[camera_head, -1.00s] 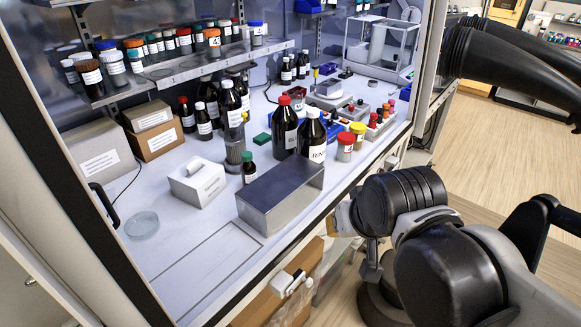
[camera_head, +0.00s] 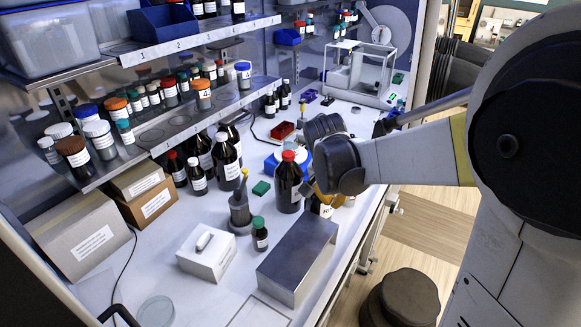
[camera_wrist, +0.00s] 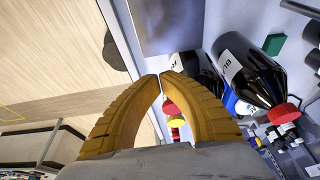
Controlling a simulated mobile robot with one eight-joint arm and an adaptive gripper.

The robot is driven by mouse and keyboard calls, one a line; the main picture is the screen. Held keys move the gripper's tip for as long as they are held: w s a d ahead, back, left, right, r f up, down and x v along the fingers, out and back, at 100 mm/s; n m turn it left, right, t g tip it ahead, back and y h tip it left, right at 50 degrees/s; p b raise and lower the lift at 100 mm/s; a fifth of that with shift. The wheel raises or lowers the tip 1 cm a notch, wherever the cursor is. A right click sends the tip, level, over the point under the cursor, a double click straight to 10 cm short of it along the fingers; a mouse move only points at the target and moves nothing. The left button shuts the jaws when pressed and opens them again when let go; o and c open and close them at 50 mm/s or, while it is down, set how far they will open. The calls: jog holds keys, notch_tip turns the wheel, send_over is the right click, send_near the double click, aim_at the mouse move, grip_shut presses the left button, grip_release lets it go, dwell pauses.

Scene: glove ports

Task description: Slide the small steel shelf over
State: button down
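The small steel shelf (camera_head: 300,258) is a low, long block with a bare metal top. It stands on the white bench near the front edge, to the right of a white box (camera_head: 207,252). In the wrist view a grey metal surface (camera_wrist: 170,25) at the top appears to be the shelf. My gripper (camera_wrist: 162,75) has two yellow ribbed fingers with their tips together and nothing between them. In the head view it is beyond the shelf's far end, mostly hidden by my arm. Whether it touches the shelf cannot be told.
A brown bottle with a red cap (camera_head: 289,182) stands close behind the shelf. A small green-capped bottle (camera_head: 260,234) is to its left. The bench in front of the white box is mostly clear.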

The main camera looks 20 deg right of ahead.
jog(key=shift+d+f, duration=0.15)
jog(key=shift+f, duration=0.05)
jog(key=b+x, duration=0.1)
jog(key=x, duration=0.4)
jog(key=b+x, duration=0.1)
jog(key=x, duration=0.1)
jog(key=shift+s+d+f+b, duration=0.1)
jog(key=shift+s+f+b, duration=0.25)
jog(key=shift+f, duration=0.05)
jog(key=shift+w+d+f, duration=0.2)
jog(key=shift+f, duration=0.45)
jog(key=shift+a, duration=0.1)
jog(key=s+a, duration=0.5)
jog(key=a, duration=0.2)
jog(key=s+a, duration=0.6)
jog(key=a, duration=0.1)
jog(key=s+a, duration=0.6)
jog(key=a, duration=0.1)
jog(key=shift+a, duration=0.25)
jog(key=shift+w, duration=0.1)
